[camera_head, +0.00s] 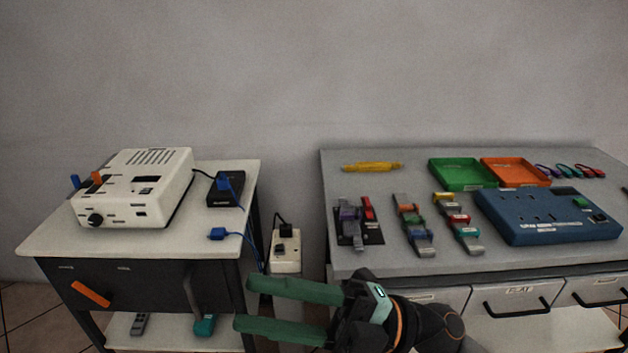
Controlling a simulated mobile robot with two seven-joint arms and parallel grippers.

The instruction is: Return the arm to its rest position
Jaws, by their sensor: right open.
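My right gripper (262,307) is in the head view at the bottom centre. Its two green fingers point left and stand apart, with nothing between them. It is in front of the gap between the two tables, close to the front edge of the right table. My right arm (435,326) comes in from the bottom right behind it. My left gripper is not in view.
The left table (45,235) bears a white device (150,200), a black box (226,190) and a blue plug (217,234). A power strip (286,250) stands in the gap. The right table (365,262) bears trays, connectors and a blue panel (540,220).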

